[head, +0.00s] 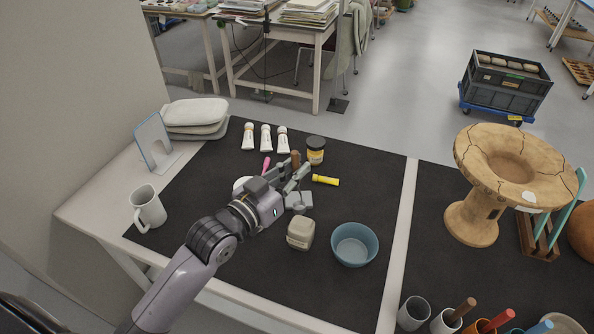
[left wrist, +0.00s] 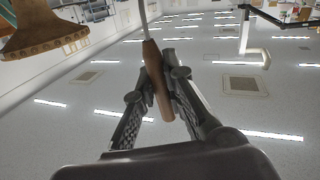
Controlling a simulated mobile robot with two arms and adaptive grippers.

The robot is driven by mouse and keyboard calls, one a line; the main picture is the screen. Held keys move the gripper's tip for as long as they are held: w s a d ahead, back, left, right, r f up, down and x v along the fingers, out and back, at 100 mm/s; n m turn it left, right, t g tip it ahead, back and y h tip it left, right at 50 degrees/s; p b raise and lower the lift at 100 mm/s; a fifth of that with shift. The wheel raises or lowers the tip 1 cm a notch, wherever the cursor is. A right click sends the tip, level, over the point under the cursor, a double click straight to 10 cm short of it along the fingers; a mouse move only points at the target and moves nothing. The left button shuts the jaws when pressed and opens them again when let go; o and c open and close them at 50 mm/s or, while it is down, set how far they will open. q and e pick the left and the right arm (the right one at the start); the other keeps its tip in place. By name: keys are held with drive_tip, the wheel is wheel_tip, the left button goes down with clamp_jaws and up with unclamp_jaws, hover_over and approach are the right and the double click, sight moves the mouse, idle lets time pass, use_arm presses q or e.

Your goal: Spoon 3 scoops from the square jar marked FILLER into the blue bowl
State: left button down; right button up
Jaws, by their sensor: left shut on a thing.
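My left gripper (head: 292,177) reaches in from the left over the dark mat, shut on a tool with a brown wooden handle (head: 295,158). In the left wrist view the handle (left wrist: 158,85) lies between the fingers (left wrist: 160,88), with a thin pale shaft running up from it out of the frame. Its working end is not clearly seen, so I cannot confirm it is the spoon. A beige, rounded square jar (head: 301,236) stands in front of the gripper; no marking is readable. The blue bowl (head: 354,246) stands right of the jar and looks empty. My right gripper is not in view.
A white mug (head: 148,208) stands left. Right are a cracked clay piece (head: 475,215) and several cups.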

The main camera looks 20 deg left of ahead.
sight(293, 159)
use_arm(q)
wheel_tip(293, 159, down, 3)
drive_tip(key=shift+r+b, duration=0.2)
drive_tip(key=shift+b, duration=0.35)
drive_tip(key=shift+s+d+f+b, duration=0.15)
drive_tip(key=shift+f+b, duration=0.55)
drive_tip(key=shift+f, duration=0.55)
drive_tip(key=shift+s+d+f+b, duration=0.15)
drive_tip(key=shift+f+b, duration=0.5)
drive_tip(key=shift+f, duration=0.55)
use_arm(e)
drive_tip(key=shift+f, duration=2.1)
use_arm(q)
drive_tip(key=shift+w+r, duration=0.1)
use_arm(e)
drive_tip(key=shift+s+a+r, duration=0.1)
